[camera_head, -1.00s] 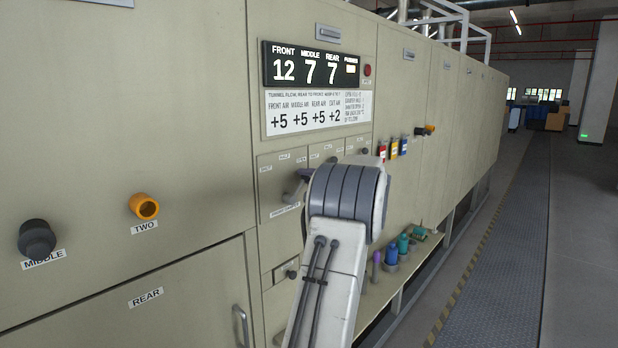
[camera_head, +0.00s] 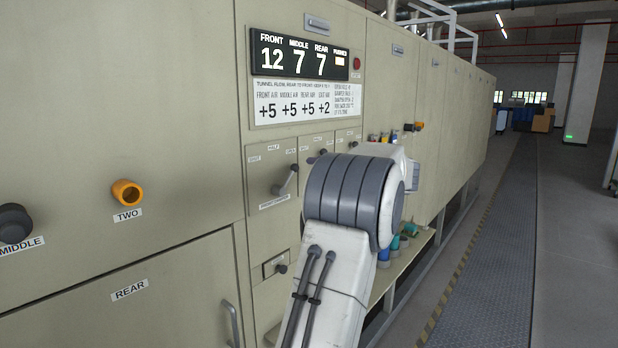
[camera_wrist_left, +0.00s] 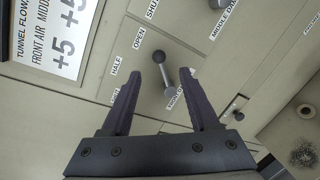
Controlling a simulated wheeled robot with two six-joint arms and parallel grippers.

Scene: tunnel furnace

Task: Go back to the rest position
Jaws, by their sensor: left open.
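My left gripper (camera_wrist_left: 160,73) is open and empty in the left wrist view. A grey damper lever (camera_wrist_left: 165,75) shows between its two dark fingers in that picture; I see no contact. The lever also shows in the head view (camera_head: 286,180), on a small panel marked shut, half and open. It tilts up and right, toward the open label. In the head view my white and grey arm (camera_head: 340,240) rises from the bottom middle and hides its own gripper. My right gripper is in neither view.
The beige furnace wall fills the left and middle. It bears a display (camera_head: 303,60), an orange knob (camera_head: 127,192) and a black knob (camera_head: 14,224). Several bottles (camera_head: 396,247) stand on a low shelf behind my arm. The aisle (camera_head: 490,250) at right is clear.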

